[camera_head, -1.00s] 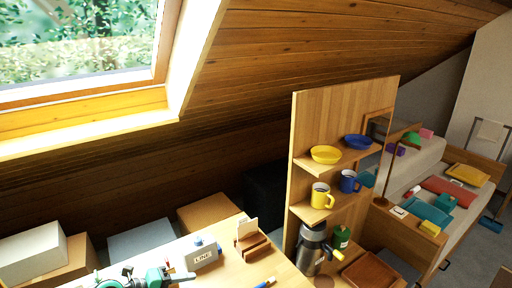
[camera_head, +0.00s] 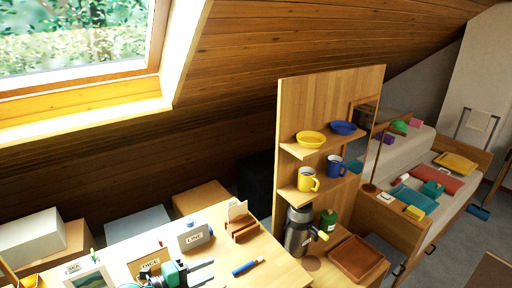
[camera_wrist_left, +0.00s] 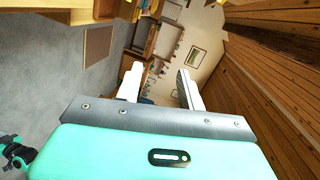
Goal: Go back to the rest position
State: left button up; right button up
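My left gripper (camera_head: 212,270) shows at the bottom of the head view, a teal and black body with two pale fingers pointing right over the desk. In the left wrist view its two fingers (camera_wrist_left: 158,75) stand apart with nothing between them. The gripper is open and empty. My right gripper is not seen in the head view. A teal and black part of my own body shows at the lower left of the wrist view, too partial to name.
The desk (camera_head: 225,272) holds a blue marker (camera_head: 248,266), a grey LINE box (camera_head: 194,236) and a wooden holder (camera_head: 242,228). To the right stand a shelf unit (camera_head: 325,100) with bowls and mugs, a flask (camera_head: 298,232) and a wooden tray (camera_head: 356,258).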

pick_arm(q)
jog(key=s+d+r+n+t+y, duration=0.1)
jog(key=d+r+n+t, duration=0.35)
jog(key=n, duration=0.25)
jog(key=s+a+f+n+g+y, duration=0.3)
jog(key=s+a+f+n+y, duration=0.55)
jog(key=n+y, duration=0.4)
jog(key=s+a+f+n+g+h, duration=0.1)
jog(key=s+a+f+n+g, duration=0.25)
jog(key=s, duration=0.55)
jog(key=s+a+f+n+g+h, duration=0.1)
jog(key=s+a+f+n+g, duration=0.2)
jog(key=s, duration=0.6)
notch_tip(320, 180, down, 36)
jog(key=d+m+g+b, duration=0.1)
jog(key=d+g+b, duration=0.1)
jog(key=b, duration=0.3)
jog(key=s+a+f+g+b, duration=0.1)
jog(key=s+a+f+b, duration=0.2)
jog(key=s+f, duration=1.6)
notch_tip(320, 180, down, 3)
jog(key=shift+s+a+f+m+g+y, duration=0.15)
jog(key=shift+a+f+m+g+y, duration=0.05)
jog(key=shift+a+m+g+y, duration=0.2)
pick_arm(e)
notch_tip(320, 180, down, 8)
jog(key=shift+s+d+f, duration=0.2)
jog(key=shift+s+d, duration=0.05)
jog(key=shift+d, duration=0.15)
